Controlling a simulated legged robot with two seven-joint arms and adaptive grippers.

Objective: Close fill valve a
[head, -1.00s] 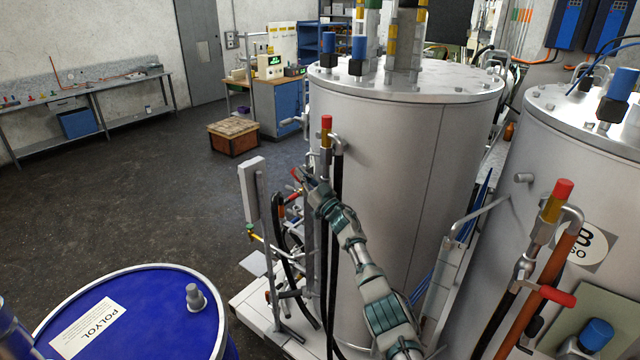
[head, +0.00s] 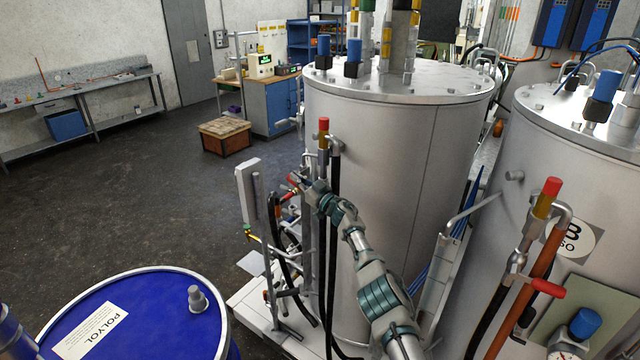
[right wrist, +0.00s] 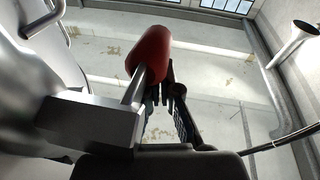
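Fill valve a is on the pipe at the near left tank (head: 400,150). Its red lever handle (head: 293,181) shows small in the head view. My right gripper (head: 301,184) is right at this handle, with my arm coming up from the lower right. In the right wrist view the red grip (right wrist: 148,52) and its metal stem lead up from a grey valve body (right wrist: 90,120). The dark fingers of my right gripper (right wrist: 166,92) are beside and partly behind the handle; whether they touch it or how far they are open is unclear. My left gripper is not in view.
A blue POLYOL drum (head: 140,320) stands at the lower left. A grey upright panel (head: 247,195), black hoses and pipes crowd the gripper's left side. A second tank (head: 500,240) with another red lever (head: 549,288) stands at right. The floor at left is clear.

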